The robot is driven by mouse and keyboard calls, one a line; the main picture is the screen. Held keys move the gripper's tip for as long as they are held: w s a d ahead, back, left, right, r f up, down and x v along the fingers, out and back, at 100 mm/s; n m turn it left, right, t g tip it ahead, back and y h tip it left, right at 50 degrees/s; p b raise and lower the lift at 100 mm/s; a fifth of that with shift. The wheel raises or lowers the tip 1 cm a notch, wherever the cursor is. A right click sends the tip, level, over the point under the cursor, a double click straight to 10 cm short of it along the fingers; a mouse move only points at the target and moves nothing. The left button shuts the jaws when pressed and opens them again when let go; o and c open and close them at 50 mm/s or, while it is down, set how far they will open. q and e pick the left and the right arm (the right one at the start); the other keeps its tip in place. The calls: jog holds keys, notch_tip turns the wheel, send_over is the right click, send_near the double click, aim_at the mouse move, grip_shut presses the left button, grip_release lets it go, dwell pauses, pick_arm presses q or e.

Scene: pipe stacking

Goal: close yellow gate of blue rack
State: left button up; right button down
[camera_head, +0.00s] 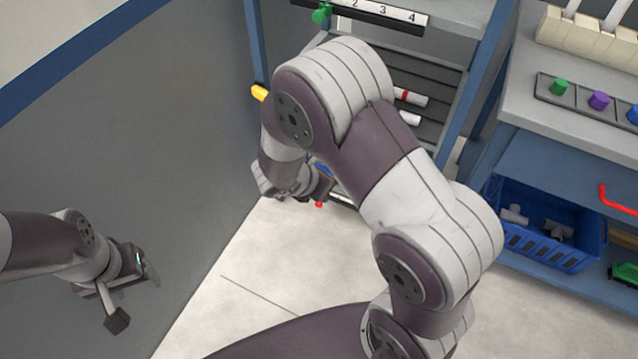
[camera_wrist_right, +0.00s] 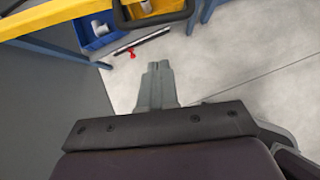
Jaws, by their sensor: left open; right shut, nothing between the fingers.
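The blue rack (camera_head: 257,45) stands at the back centre, with grey sloped shelves between blue posts. A short yellow piece (camera_head: 259,93), which may be the end of the yellow gate, shows at its left post; my right arm hides much of the rack. In the right wrist view a yellow bar (camera_wrist_right: 45,17), likely the gate, crosses the top left. My right gripper (camera_wrist_right: 158,66) is shut and empty, pointing at the floor below the bar and apart from it. My left gripper (camera_head: 146,266) is open and empty at the lower left, far from the rack.
A grey wall panel is at the left. At the right, a workbench (camera_head: 560,140) holds coloured knobs, with a blue basket (camera_head: 550,228) of pipe fittings below. A blue bin (camera_wrist_right: 97,30) and a yellow-sided bin (camera_wrist_right: 165,12) show in the wrist view.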

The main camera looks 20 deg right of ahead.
jog(key=w+d+f+b, duration=0.1)
jog(key=w+d+f, duration=0.1)
jog(key=d, duration=0.3)
jog(key=shift+w+d+f, duration=0.2)
jog(key=shift+w+f, duration=0.2)
jog(key=shift+f, duration=0.3)
jog(key=w+d+n+b, duration=0.1)
jog(key=d, duration=0.2)
jog(key=w+d+n+t+b, duration=0.1)
jog(key=d, duration=0.2)
jog(key=w+d+y+b, duration=0.1)
jog(key=d+b, duration=0.1)
jog(key=d, duration=0.1)
jog(key=shift+w+f+n+t, duration=0.15)
jog(key=shift+w+n+t, duration=0.15)
jog(key=shift+n, duration=0.1)
jog(key=shift+d+r, duration=0.3)
